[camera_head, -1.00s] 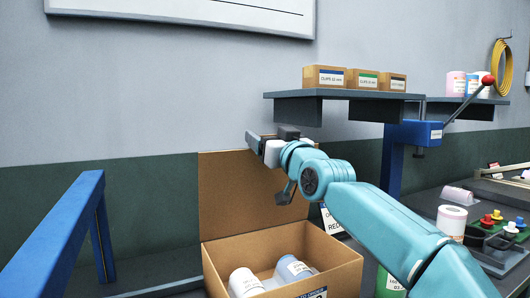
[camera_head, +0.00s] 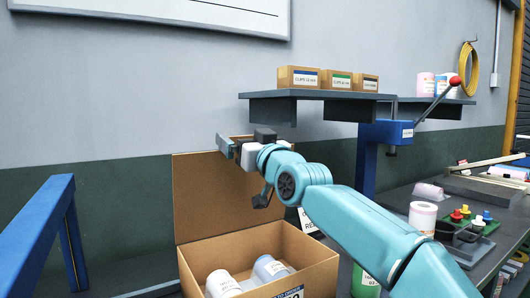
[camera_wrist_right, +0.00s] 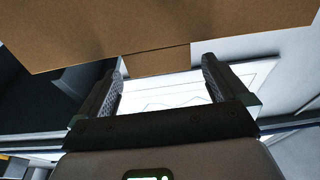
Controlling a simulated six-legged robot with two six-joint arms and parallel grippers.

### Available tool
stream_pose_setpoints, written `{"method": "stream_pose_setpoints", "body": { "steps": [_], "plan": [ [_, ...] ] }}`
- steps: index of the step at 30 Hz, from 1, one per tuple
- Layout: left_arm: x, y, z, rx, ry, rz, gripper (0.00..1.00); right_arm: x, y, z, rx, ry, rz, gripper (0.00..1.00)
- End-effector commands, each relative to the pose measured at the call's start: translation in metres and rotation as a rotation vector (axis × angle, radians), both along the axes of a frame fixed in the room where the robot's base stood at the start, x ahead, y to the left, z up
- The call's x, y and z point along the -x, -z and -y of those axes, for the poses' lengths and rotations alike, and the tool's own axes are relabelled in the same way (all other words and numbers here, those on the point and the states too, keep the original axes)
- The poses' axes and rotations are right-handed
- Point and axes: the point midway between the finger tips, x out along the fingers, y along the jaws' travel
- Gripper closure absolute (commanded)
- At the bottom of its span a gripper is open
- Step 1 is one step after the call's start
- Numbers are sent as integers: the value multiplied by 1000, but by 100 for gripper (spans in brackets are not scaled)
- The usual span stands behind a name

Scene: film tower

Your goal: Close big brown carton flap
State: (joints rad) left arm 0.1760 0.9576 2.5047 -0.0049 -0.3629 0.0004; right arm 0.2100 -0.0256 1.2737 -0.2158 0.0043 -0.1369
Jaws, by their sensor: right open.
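The big brown carton (camera_head: 312,262) stands open at the bottom middle of the head view, with white and pale blue labelled rolls inside. Its tall flap (camera_head: 205,205) stands upright at the back. My right gripper (camera_head: 222,146) is at the flap's top edge, its arm reaching in from the lower right. In the right wrist view, my right gripper (camera_wrist_right: 163,90) is open, with its two fingers apart. The brown flap (camera_wrist_right: 150,30) spans the top of that view, and a narrower brown part shows between the fingers. Contact cannot be told. My left gripper is not in view.
A blue frame (camera_head: 40,235) stands left of the carton. A grey shelf (camera_head: 300,95) with small cartons (camera_head: 298,76) is above right. A blue lever press (camera_head: 385,132) and a bench with rolls and coloured knobs (camera_head: 468,213) are at the right.

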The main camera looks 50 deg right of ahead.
Motion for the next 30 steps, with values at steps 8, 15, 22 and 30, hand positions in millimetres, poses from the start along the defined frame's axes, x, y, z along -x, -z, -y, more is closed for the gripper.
{"method": "stream_pose_setpoints", "body": {
  "steps": [8, 15, 22, 30],
  "plan": [
    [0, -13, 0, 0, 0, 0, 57, 48, 11, -15, 0, 2, 3, 0],
    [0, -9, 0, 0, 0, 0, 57, 106, 25, -33, 0, 2, 5, 0],
    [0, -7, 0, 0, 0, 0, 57, 139, 33, -44, 0, 1, 3, 0],
    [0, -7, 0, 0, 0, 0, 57, 146, 35, -47, -1, 1, 2, 0]
  ]
}}
